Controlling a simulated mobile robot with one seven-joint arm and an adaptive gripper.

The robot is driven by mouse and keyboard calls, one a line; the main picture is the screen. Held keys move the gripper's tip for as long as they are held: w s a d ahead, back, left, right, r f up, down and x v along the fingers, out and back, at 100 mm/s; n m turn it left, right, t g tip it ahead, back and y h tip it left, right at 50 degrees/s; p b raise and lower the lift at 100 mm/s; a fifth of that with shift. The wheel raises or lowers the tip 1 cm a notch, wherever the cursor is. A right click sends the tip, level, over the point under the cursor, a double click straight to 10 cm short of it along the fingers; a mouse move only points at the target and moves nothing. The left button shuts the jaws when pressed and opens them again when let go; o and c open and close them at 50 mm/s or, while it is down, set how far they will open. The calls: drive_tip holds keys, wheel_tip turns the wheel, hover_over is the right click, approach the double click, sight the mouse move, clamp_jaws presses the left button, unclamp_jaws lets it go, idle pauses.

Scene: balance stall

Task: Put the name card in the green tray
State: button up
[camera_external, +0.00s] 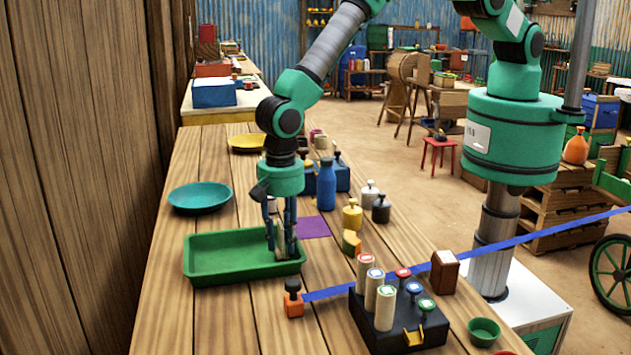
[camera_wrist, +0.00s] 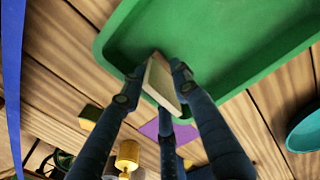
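My gripper (camera_external: 283,248) points down at the right end of the green tray (camera_external: 215,272). In the wrist view its dark fingers are closed around a pale beige block-like piece, the name card (camera_wrist: 161,82). The card's near end lies between the fingertips and its body shows over the tray's rim area. The tray (camera_wrist: 215,55) is wide, green and empty where visible. Whether the card touches the tray floor cannot be told. In the external view the card is mostly hidden by the fingers.
A teal plate (camera_external: 200,197) lies behind the tray. A purple mat (camera_external: 313,227), a blue bottle (camera_external: 326,186) and a yellow weight (camera_external: 352,215) stand to the right. An orange stamp (camera_external: 293,302) and a dark block with cylinders (camera_external: 385,325) stand in front. A blue ribbon (camera_external: 530,236) crosses the front right.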

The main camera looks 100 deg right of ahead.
drive_tip(key=shift+r, duration=0.1)
wheel_tip(320, 180, up, 12)
idle(0.7)
idle(0.8)
